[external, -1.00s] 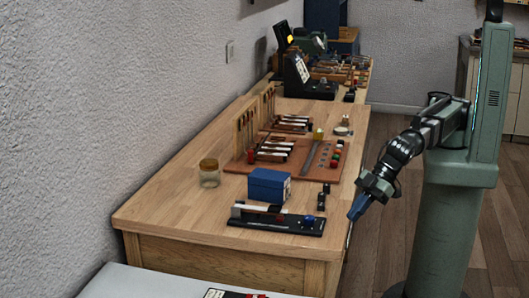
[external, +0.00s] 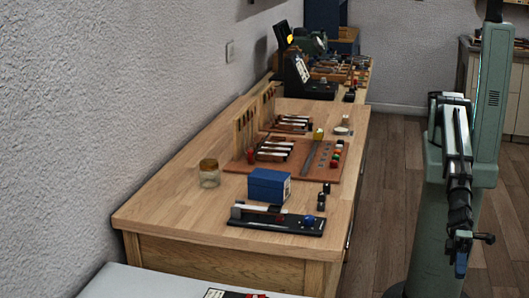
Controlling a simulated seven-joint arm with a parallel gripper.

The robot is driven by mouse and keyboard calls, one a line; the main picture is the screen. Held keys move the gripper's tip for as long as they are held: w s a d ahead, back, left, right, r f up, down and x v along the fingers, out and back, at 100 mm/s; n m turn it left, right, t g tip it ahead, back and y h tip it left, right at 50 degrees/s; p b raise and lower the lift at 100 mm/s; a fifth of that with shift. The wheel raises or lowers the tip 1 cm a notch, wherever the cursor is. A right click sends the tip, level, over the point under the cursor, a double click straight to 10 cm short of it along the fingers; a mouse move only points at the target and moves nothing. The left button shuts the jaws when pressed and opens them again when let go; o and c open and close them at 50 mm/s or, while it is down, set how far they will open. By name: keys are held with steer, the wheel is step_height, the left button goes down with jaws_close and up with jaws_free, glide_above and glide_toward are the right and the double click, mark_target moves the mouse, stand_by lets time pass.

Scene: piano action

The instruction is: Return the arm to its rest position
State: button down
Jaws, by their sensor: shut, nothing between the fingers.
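My arm hangs folded down in front of my green column at the right of the external view. My gripper (external: 461,265), with blue fingertips, points down at the end of the arm. It is shut and empty, out over the floor to the right of the workbench (external: 165,212), and touches nothing.
On the bench stand a blue box (external: 268,185), a black fixture (external: 276,222) with a piano part on it, a glass jar (external: 209,173), and a brown mat (external: 235,165) with several parts. A grey surface (external: 150,284) lies at the front. The floor (external: 390,190) between bench and arm is clear.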

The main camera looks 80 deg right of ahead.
steer(key=w+d+f+t+h, duration=0.1)
steer(key=w+d+f+h, duration=0.1)
steer(key=w+d+f, duration=0.55)
steer(key=w+d+f+h, duration=0.3)
steer(key=w+d+f, duration=0.2)
steer(key=w+f, duration=0.45)
steer(key=w+d+f+h, duration=0.2)
steer(key=w+d+f, duration=0.15)
steer(key=d, duration=0.25)
steer(key=w+d+f+m+h, duration=0.1)
steer(key=w+d+f, duration=0.25)
steer(key=d, duration=0.25)
steer(key=w+d+f+h, duration=0.2)
steer(key=w+d+f, duration=0.15)
steer(key=d, duration=0.25)
steer(key=d+f+m+g+h, duration=0.1)
steer(key=d+f+g+h, duration=0.2)
steer(key=d, duration=0.9)
steer(key=d+f+h, duration=0.3)
steer(key=d+f, duration=0.2)
steer(key=d, duration=0.7)
steer(key=s+d+n+g, duration=0.1)
steer(key=s+d, duration=0.3)
steer(key=d, duration=0.7)
steer(key=s+d+f+n+g, duration=0.1)
steer(key=s+d+g, duration=0.3)
steer(key=d, duration=0.8)
steer(key=shift+s+n+g, duration=0.3)
steer(key=shift+s, duration=0.35)
